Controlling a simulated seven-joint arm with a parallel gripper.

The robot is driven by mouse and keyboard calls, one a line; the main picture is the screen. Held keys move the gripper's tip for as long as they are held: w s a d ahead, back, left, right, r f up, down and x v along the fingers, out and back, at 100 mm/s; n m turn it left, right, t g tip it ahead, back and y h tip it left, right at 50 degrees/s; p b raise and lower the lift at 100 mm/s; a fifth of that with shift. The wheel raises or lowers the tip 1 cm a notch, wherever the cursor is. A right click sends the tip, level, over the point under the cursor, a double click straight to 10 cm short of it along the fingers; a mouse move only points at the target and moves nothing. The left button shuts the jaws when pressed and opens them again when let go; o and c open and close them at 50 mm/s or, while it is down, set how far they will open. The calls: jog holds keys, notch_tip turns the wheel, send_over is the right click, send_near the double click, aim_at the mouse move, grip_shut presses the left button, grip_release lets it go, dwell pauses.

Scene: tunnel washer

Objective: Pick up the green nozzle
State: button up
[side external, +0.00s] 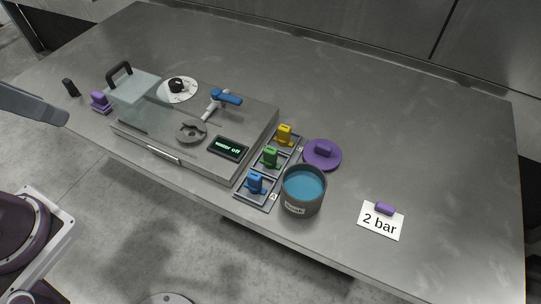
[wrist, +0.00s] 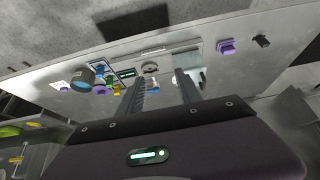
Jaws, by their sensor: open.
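The green nozzle (side external: 270,156) stands upright in the middle compartment of a small grey tray (side external: 265,208), between the yellow nozzle (side external: 284,135) and the blue nozzle (side external: 255,182). In the side external view I cannot make out my fingertips.
A grey cup of blue liquid (side external: 304,188) stands close beside the tray, with a purple lid (side external: 322,155) behind it. The washer unit (side external: 195,125) reads "water off" and has a blue-handled valve (side external: 226,97). A "2 bar" card (side external: 381,222) lies right. The table's back right is clear.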

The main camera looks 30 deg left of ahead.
jog(key=w+d+r+n+g, duration=0.1)
jog(key=w+d+r+n, duration=0.1)
jog(key=w+d+n, duration=0.3)
jog(key=n+g, duration=0.5)
jog(key=n, duration=0.8)
send_over(270, 150)
jog(key=f, duration=1.5)
jog(key=shift+d+f, duration=0.25)
jog(key=shift+f, duration=0.15)
jog(key=f, duration=0.7)
jog(key=shift+a, duration=0.25)
grip_shut()
